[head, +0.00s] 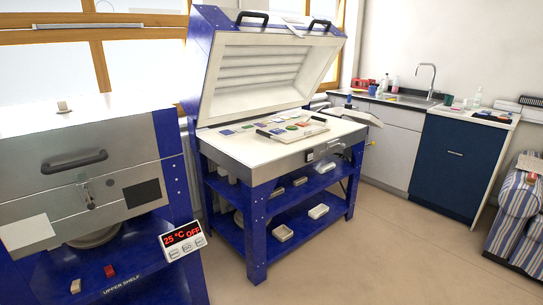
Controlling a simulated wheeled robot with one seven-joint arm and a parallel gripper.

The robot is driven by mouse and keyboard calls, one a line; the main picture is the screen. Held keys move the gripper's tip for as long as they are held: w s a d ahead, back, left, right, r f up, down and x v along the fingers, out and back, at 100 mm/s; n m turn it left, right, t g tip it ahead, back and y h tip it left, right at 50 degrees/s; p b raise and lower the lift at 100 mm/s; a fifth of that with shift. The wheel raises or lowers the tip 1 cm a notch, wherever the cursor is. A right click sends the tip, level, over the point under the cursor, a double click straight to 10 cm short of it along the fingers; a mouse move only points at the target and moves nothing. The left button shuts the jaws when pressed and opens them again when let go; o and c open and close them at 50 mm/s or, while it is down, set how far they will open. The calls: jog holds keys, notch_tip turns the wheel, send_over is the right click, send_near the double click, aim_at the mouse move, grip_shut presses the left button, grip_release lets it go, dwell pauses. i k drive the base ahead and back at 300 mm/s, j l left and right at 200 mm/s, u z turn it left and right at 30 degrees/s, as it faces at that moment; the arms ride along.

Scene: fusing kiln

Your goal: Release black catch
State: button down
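A closed steel and blue kiln (135,145) stands at the left, with a dark bar handle (75,161) on its front. My gripper is not in view.
A controller (184,241) reading 25 °C and OFF hangs at the left kiln's corner. Coloured glass pieces lie on the open kiln's white bed (235,146), above blue shelves (290,220). A sink counter (400,98) and striped armchair (518,215) stand right. The floor (370,245) between is clear.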

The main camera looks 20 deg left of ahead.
aim_at(90, 206)
jog(key=i+u, duration=0.75)
jog(key=i+l+u, duration=0.35)
jog(key=i+j+u, duration=0.2)
jog(key=i+u, duration=0.15)
jog(key=i+j+u, duration=0.1)
jog(key=i+u, duration=0.2)
jog(key=i+j, duration=0.45)
